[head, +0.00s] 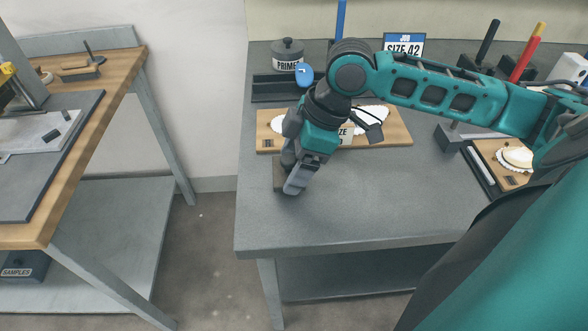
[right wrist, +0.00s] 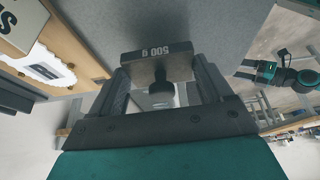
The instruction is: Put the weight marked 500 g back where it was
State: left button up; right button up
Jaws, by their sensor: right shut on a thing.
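The weight marked 500 g is a dark block with a knob. In the right wrist view the weight (right wrist: 157,60) sits between my fingers, its marking on the face towards the top of the picture. My right gripper (head: 290,180) is shut on it, low over the near left part of the grey table (head: 390,210). In the head view the weight (head: 278,172) is partly hidden by the fingers. I cannot tell whether it touches the table. My left gripper is not seen in the head view.
Behind my gripper lies a wooden board (head: 396,132) with white insoles, partly covered by my arm. A dark tray (head: 272,88) and a pot marked PRIME (head: 287,55) stand at the back left. The table front is clear. Another bench (head: 120,75) stands left across a gap.

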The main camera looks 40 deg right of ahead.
jog(key=shift+f, duration=0.95)
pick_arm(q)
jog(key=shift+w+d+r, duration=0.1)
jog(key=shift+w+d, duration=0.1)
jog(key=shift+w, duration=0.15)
pick_arm(e)
jog(key=o, duration=1.4)
jog(key=shift+f, duration=0.1)
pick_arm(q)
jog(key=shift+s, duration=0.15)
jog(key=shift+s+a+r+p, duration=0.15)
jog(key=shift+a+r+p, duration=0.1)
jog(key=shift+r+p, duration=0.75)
pick_arm(e)
jog(key=shift+v, duration=6.1)
